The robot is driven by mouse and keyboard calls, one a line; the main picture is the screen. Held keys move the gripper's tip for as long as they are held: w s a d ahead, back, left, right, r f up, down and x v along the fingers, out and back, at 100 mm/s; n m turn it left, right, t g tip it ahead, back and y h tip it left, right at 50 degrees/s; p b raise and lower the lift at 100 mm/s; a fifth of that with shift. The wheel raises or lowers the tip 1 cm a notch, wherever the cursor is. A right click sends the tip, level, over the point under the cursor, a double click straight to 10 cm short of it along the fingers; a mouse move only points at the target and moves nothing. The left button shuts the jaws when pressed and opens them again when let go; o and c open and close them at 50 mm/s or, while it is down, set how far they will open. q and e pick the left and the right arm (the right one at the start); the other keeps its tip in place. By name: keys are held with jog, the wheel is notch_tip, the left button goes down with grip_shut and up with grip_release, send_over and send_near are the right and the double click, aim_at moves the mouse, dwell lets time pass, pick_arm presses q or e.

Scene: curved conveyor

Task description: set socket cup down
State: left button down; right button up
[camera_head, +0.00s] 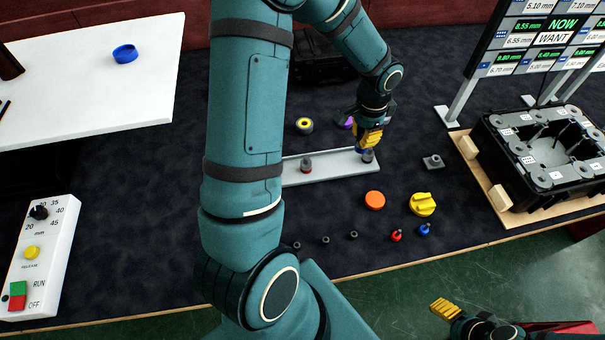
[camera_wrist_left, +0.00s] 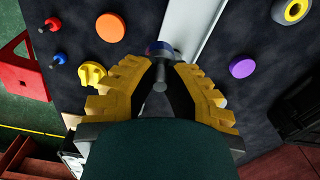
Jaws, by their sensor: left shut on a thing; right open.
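My left gripper (camera_head: 369,137) reaches down over the right end of the pale grey tray (camera_head: 330,169). It is shut on a small dark grey socket cup (camera_head: 368,156), which also shows between the yellow fingers in the left wrist view (camera_wrist_left: 160,76). Something blue shows just beyond the cup there. I cannot tell whether the cup touches the tray. Another grey cup with a red band (camera_head: 306,166) stands in the tray further left. My right gripper (camera_head: 446,309) is low at the picture's bottom right, away from the tray, and holds nothing visible.
Near the tray are an orange disc (camera_head: 375,200), a yellow knob (camera_head: 422,204), a grey block (camera_head: 432,162), a yellow-black ring (camera_head: 304,125) and a purple disc (camera_wrist_left: 242,68). Red and blue pegs and several small dark pieces lie in front. A black fixture (camera_head: 489,150) stands right.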

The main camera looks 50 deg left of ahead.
pick_arm(q)
jog(key=s+a+f+m+b, duration=0.1)
jog(key=a+f, duration=0.1)
jog(key=a, duration=0.4)
jog(key=b, duration=0.1)
send_near(338, 164)
jog(key=shift+m, duration=0.3)
jog(key=shift+f+b, duration=0.7)
jog(key=shift+f, duration=1.6)
jog(key=shift+f, duration=0.15)
jog(key=c, duration=1.1)
grip_release()
